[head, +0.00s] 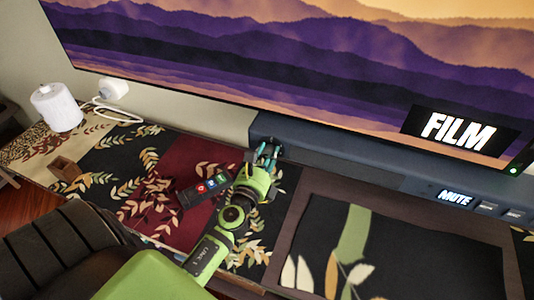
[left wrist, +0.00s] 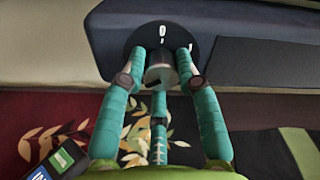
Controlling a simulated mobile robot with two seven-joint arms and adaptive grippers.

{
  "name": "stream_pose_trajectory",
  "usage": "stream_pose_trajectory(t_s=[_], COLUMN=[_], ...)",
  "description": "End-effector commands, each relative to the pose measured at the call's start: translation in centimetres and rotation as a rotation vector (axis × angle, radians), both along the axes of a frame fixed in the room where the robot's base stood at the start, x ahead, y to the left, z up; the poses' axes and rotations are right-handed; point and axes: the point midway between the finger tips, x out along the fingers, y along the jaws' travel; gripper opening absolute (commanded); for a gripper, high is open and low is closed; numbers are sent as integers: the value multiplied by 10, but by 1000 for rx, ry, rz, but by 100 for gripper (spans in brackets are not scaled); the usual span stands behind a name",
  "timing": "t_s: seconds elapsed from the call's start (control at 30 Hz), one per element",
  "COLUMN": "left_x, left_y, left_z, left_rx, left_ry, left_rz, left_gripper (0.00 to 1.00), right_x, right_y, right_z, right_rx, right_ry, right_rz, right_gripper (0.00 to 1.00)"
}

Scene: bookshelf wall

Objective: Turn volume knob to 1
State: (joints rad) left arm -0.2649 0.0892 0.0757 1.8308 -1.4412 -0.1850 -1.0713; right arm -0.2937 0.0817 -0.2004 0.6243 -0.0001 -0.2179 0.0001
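The volume knob (left wrist: 160,70) is a short pale grey cylinder on a round black dial (left wrist: 158,36) with a white "0" mark at its top. The dial is on the front of the long blue-grey soundbar (head: 340,158). My left gripper (left wrist: 161,62) has teal fingers on the knob's left and right sides, with a third finger below it. The fingertips appear to press on the knob. In the head view the left gripper (head: 268,151) reaches the soundbar's left end, and its fingers mostly hide the knob. My right gripper is in neither view.
A black remote (head: 204,188) with coloured buttons lies on the leaf-patterned shelf top, left of my left gripper.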

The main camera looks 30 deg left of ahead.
Motion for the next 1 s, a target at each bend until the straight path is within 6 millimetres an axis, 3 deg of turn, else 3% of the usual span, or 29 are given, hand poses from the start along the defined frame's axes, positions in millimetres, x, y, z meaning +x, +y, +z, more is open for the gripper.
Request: stream_pose_trajectory(t_s=[0.2,0.47,1.0], left_x=[1,1,1], left_y=[1,1,3], left_z=[3,3,4], left_rx=[-6,-92,-549], left_ry=[-7,-32,-145], left_rz=[2,2,3], left_gripper=[0,0,0], right_x=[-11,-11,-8], right_y=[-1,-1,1], right_z=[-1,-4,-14], right_rx=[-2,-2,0], right_ry=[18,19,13], right_rz=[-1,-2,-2], right_gripper=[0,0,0])
